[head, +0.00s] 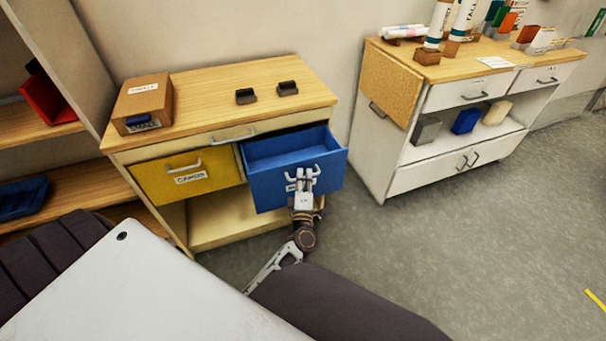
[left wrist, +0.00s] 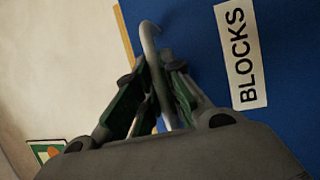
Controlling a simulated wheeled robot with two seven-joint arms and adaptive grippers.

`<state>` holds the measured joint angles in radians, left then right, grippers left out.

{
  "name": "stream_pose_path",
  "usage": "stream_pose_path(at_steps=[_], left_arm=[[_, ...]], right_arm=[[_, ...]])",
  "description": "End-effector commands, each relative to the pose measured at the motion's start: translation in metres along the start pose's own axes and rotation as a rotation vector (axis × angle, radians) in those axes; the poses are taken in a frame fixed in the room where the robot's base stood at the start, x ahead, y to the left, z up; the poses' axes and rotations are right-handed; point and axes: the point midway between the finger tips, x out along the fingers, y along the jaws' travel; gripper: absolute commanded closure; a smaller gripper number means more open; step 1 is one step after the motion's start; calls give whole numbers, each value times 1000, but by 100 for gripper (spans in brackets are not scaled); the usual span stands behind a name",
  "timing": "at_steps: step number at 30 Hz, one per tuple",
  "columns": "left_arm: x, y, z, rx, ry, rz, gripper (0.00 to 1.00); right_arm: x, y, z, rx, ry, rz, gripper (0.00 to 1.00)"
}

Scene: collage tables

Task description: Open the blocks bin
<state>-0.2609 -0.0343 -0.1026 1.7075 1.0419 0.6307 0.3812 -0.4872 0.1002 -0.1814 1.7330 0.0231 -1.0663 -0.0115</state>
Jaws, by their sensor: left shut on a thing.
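The blue blocks bin (head: 322,168) is a drawer in the wooden cabinet, pulled part of the way out, with its inside showing and looking empty. Its label, reading BLOCKS (left wrist: 241,55), shows in the left wrist view beside the metal handle (left wrist: 150,45). My left gripper (head: 304,180) is at the front of the bin, and its fingers (left wrist: 158,92) are shut around the handle. In the head view the gripper covers part of the label. My right gripper is not in view.
A yellow cards drawer (head: 165,190) sits shut left of the bin. On the cabinet top (head: 215,85) are a cardboard box (head: 150,98) and two small dark holders (head: 288,88). A white cabinet (head: 385,165) stands to the right, with clear floor (head: 440,240) before it.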

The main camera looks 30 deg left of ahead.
Motion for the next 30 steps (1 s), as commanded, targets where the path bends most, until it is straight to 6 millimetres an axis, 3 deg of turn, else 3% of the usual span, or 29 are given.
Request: stream_pose_path(at_steps=[8, 9, 11, 23, 30], left_arm=[[-1, -1, 0, 0, -1, -2, 100], [-1, -1, 0, 0, -1, -2, 87], [-1, -1, 0, 0, -1, -2, 81], [1, -1, -1, 0, 0, 0, 81], [14, -3, -6, 1, 1, 2, 81]], right_arm=[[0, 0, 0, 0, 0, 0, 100], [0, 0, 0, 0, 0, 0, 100], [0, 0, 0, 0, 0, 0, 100], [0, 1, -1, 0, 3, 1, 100], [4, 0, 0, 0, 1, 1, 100]])
